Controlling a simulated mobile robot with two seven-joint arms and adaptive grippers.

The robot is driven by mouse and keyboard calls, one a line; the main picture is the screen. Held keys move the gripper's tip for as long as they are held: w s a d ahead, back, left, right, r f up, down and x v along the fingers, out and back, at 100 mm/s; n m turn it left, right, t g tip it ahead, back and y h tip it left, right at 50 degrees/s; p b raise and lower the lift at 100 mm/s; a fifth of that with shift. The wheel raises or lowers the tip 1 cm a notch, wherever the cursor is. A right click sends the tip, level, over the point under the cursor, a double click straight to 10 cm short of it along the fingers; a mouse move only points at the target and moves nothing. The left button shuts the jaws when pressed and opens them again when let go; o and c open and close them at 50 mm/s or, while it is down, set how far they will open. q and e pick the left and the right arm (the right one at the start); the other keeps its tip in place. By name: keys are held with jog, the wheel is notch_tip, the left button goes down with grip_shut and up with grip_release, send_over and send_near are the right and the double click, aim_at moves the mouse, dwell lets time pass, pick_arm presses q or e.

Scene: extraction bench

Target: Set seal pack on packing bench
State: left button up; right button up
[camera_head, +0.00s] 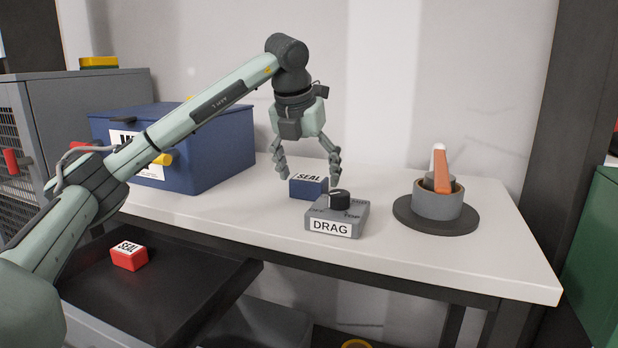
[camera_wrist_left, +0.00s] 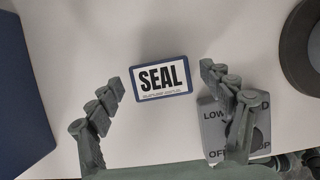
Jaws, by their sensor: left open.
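A blue box with a white label reading SEAL (camera_head: 308,186) sits on the white bench (camera_head: 262,205), behind the grey DRAG control box. It also shows in the left wrist view (camera_wrist_left: 161,79), a little ahead of and between the fingertips. My left gripper (camera_head: 307,170) is open above this blue pack, pointing down, and holds nothing. Its two fingers also show in the left wrist view (camera_wrist_left: 164,85). A second pack, red and also labelled SEAL (camera_head: 129,256), lies on a dark lower surface at the left. My right gripper is not in view.
The grey DRAG box (camera_head: 335,215) with a black knob stands close in front of the blue pack. A large blue case (camera_head: 210,150) is at left. A round dark base (camera_head: 436,217) with an orange-and-white piece stands at right.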

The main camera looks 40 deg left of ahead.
pick_arm(q)
jog(key=p+v, duration=0.1)
jog(key=v, duration=1)
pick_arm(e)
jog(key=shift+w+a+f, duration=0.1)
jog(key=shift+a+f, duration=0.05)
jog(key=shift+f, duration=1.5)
pick_arm(q)
jog(key=shift+s+d+f, duration=0.1)
